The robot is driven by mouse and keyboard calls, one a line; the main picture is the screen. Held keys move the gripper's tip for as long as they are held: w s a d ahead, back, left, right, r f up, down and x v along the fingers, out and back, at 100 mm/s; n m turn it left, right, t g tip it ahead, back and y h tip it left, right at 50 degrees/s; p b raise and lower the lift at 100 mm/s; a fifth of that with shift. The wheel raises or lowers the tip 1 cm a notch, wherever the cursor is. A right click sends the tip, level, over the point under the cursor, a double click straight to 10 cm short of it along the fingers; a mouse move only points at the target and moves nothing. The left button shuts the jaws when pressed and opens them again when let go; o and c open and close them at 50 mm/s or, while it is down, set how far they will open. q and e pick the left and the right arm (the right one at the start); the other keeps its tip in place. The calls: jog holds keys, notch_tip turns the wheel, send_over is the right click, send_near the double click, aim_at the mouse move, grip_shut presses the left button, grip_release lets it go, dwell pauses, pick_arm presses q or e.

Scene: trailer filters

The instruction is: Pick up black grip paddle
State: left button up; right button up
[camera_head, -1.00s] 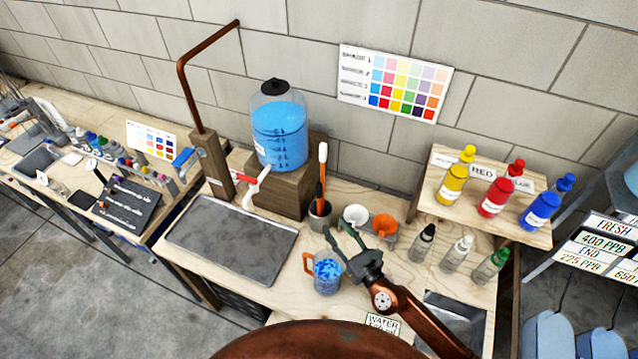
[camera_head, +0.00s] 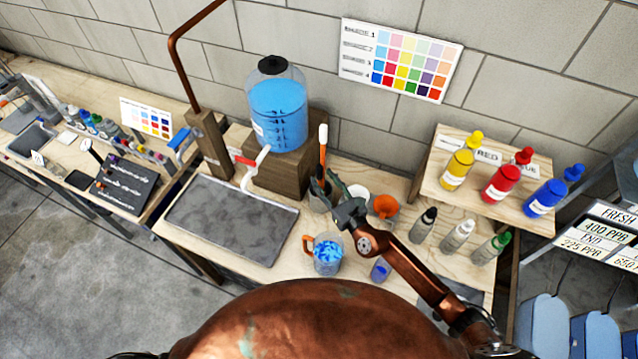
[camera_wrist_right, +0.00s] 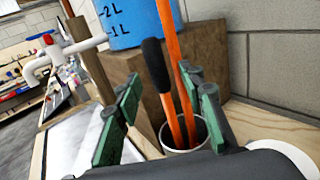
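The black grip paddle (camera_wrist_right: 155,66) has a black handle end and an orange shaft. It leans in a grey cup (camera_wrist_right: 203,131) beside other orange shafts. In the right wrist view it stands between the green-padded fingers of my right gripper (camera_wrist_right: 160,98), which is open and apart from it. In the head view my right gripper (camera_head: 330,184) is at the cup and hides most of it. A white-topped orange paddle (camera_head: 323,141) rises from the same cup. My left gripper is not in view.
A blue water tank (camera_head: 279,110) on a wooden block stands behind the cup. A grey tray (camera_head: 232,222) lies to the left.

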jog(key=shift+w+a, duration=0.25)
jog(key=shift+w, duration=0.1)
grip_shut()
